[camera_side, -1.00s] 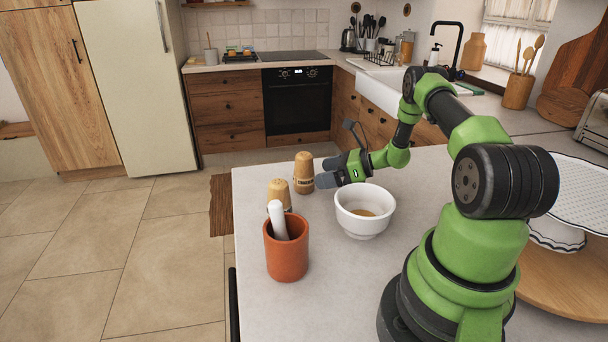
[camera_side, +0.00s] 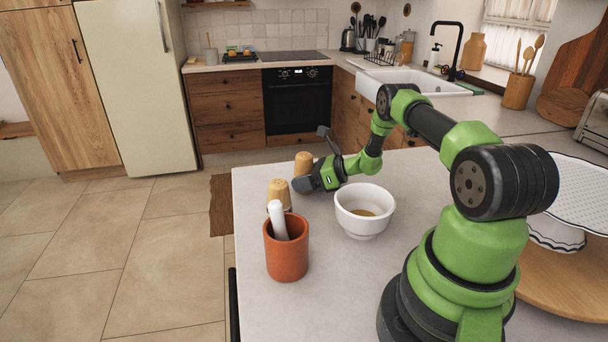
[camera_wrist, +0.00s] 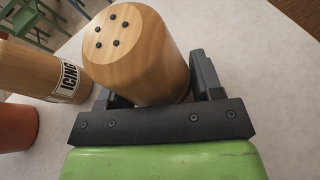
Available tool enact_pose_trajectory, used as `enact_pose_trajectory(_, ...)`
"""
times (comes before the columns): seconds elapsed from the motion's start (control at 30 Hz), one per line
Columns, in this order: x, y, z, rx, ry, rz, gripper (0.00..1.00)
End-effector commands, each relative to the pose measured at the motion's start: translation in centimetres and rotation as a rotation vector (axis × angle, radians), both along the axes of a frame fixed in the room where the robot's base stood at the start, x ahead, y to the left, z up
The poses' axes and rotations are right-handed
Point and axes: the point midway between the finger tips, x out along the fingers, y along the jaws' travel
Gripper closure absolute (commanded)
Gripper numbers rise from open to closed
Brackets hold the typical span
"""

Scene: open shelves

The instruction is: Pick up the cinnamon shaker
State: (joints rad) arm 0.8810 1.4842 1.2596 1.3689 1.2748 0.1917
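A wooden shaker with a holed top (camera_wrist: 140,55) stands between the fingers of my gripper (camera_wrist: 155,95) in the wrist view; no label shows on it there. In the side view it is the farther shaker (camera_side: 303,160), its lower part hidden behind my gripper (camera_side: 303,184). The fingers are spread around it, the right one close beside it and the left one mostly hidden. I cannot tell whether they touch it. A second wooden shaker (camera_side: 279,193), nearer the side camera, has a label reading ICING in the wrist view (camera_wrist: 45,72).
A terracotta mortar (camera_side: 286,255) with a white pestle (camera_side: 277,220) stands in front of the nearer shaker. A white bowl (camera_side: 364,222) stands right of it, close to my wrist. The counter's left edge is near the shakers. Bare counter (camera_side: 330,300) lies in front.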

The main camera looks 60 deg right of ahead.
Motion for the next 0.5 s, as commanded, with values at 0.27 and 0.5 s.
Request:
enact_pose_trajectory(0.27,0.0,0.0,0.1,0.0,-0.001,0.0,0.65)
enact_pose_trajectory(0.5,0.0,-0.1,2.0,-0.002,-0.002,0.0,0.65)
